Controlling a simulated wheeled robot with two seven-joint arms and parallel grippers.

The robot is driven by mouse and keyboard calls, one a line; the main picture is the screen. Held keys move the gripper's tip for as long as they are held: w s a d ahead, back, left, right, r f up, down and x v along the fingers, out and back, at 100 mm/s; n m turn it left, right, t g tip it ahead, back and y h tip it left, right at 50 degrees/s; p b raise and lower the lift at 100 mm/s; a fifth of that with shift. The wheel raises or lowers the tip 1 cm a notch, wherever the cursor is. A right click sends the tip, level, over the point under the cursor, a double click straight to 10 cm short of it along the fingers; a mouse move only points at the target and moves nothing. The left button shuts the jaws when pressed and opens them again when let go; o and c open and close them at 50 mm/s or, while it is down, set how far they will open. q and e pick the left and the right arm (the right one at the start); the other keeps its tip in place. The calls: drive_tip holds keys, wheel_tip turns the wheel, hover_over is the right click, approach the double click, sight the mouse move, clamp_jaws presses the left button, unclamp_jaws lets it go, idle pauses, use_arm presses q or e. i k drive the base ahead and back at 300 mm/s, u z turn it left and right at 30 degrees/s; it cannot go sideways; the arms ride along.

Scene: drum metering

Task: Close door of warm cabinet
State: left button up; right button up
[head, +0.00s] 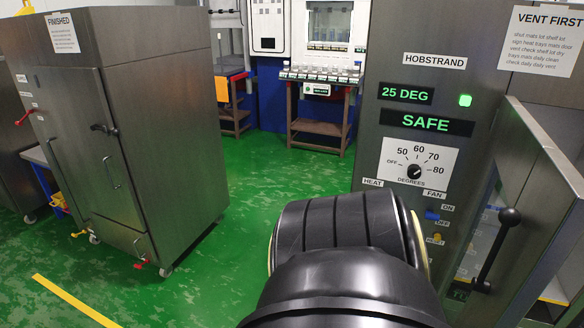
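The warm cabinet (480,75) stands at the right, a grey steel unit labelled HOBSTRAND. Its displays read 25 DEG and SAFE beside a lit green lamp. Its door (548,200) stands open at the right edge, swung outward toward me, with a black bar handle (496,252) ending in a round knob. Part of the lit interior shows behind the door's near edge; its contents are mostly hidden. A large black link of my own arm fills the bottom middle, in front of the cabinet's lower left. Neither gripper is in view, and nothing is seen touching the door.
A grey cabinet (150,110) marked FINISHED stands on wheels at the left. A wooden stand (318,128) with small items on top is at the back. Green floor (245,215) lies clear between them. The dial (414,171) and switches are on the warm cabinet's front.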

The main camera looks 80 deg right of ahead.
sight(538, 180)
drive_tip(key=z, duration=3.95)
drive_tip(key=i, duration=0.5)
drive_tip(key=u, duration=0.05)
drive_tip(key=k, duration=1.2)
drive_tip(key=z, duration=0.75)
drive_tip(key=i, duration=0.7)
drive_tip(key=u, duration=0.05)
